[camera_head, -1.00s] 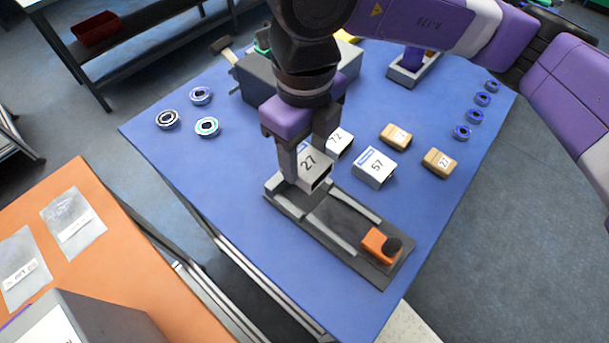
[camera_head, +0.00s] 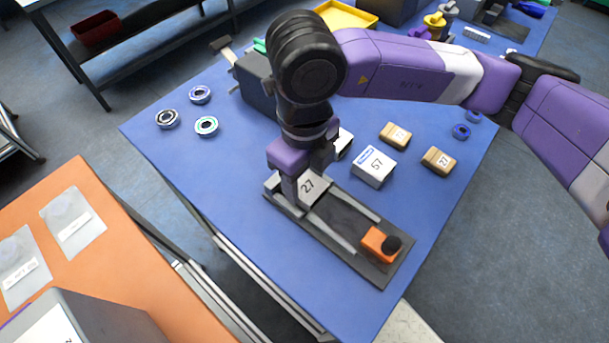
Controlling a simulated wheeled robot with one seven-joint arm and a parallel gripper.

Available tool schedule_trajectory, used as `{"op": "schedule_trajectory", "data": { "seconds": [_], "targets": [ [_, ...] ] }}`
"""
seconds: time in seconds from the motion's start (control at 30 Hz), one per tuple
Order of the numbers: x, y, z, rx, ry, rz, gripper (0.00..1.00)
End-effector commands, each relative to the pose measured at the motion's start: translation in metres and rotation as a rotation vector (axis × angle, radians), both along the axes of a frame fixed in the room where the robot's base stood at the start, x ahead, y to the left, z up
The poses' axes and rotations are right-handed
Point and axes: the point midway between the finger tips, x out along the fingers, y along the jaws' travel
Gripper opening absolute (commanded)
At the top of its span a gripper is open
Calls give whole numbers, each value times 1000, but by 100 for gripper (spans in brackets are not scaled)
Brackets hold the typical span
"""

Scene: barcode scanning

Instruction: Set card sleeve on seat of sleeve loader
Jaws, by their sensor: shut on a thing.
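The card sleeve (camera_head: 309,186), a white box marked 27, is at the upper-left end of the sleeve loader (camera_head: 370,266). The loader is a long dark grey base with two light rails and an orange block (camera_head: 374,243) with a black knob at its lower-right end. My gripper (camera_head: 303,182) points down and is shut on the sleeve. The sleeve is low between the rails at that end. I cannot tell whether it touches the seat, because the fingers hide part of it.
A white box marked 57 (camera_head: 374,166) stands close to the right, and another white box is partly hidden behind my gripper. Two tan boxes (camera_head: 395,136) (camera_head: 438,160) are further right. Several round rings (camera_head: 206,126) lie at the left. The blue table (camera_head: 200,175) is clear left of the loader.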

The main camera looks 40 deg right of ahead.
Motion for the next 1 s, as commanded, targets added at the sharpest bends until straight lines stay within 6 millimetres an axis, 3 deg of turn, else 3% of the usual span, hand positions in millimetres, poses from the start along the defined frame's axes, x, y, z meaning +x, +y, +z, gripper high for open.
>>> {"op": "schedule_trajectory", "data": {
  "seconds": [0.07, 0.1, 0.2, 0.67, 1.0],
  "targets": [
    [0, 0, -3, 0, 0, 0, 8],
    [0, 0, -2, 0, 0, 0, 58],
    [0, 0, -2, 0, 0, 0, 74],
    [1, 0, 7, -2, -2, 1, 74],
    [1, 0, 74, -3, -6, 1, 74]
  ]
}}
